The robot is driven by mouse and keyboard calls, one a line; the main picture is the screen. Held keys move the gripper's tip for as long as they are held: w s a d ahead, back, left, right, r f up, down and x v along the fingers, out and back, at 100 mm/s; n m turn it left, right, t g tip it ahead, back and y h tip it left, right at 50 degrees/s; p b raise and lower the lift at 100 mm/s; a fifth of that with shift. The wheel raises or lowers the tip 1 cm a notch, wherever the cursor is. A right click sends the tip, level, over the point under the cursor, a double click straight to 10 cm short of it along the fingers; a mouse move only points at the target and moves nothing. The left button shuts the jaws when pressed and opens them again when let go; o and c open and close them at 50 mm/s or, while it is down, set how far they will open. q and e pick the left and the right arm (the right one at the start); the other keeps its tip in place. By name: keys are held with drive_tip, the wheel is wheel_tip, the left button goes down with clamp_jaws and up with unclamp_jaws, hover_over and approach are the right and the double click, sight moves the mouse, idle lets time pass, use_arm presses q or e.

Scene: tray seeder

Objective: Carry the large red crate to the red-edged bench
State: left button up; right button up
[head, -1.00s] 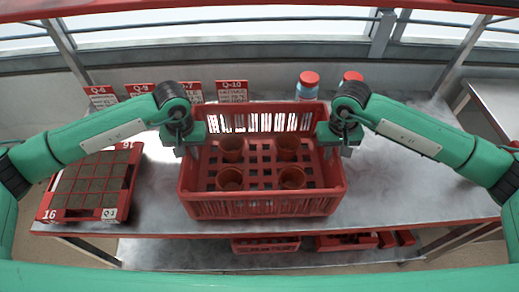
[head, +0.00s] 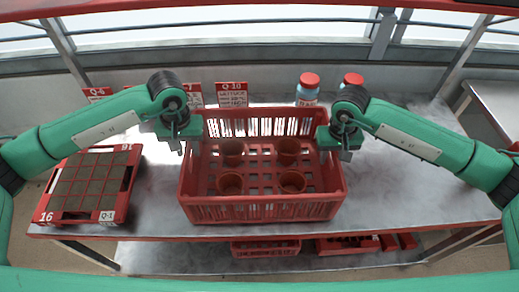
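The large red crate (head: 262,211) sits on the grey-topped bench (head: 400,190), whose front edge is red. The crate is slatted and holds several brown pots (head: 230,184). My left gripper (head: 180,147) is at the crate's left side, just outside its left wall, pointing down. My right gripper (head: 343,152) is at the crate's right wall, near the rim. The fingers of both grippers are small and dark here, so their opening is not clear.
A red seed tray (head: 92,187) with dark cells lies left of the crate. Label cards (head: 231,94) and two red-capped bottles (head: 308,87) stand behind it. A lower shelf holds red trays (head: 266,247). The bench right of the crate is clear.

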use_arm(q)
wheel_tip(320, 180, up, 8)
use_arm(e)
drive_tip(key=shift+r, duration=0.1)
wheel_tip(320, 180, up, 12)
drive_tip(key=shift+f, duration=0.1)
idle(0.3)
use_arm(q)
drive_tip(key=shift+s, duration=0.1)
idle(0.4)
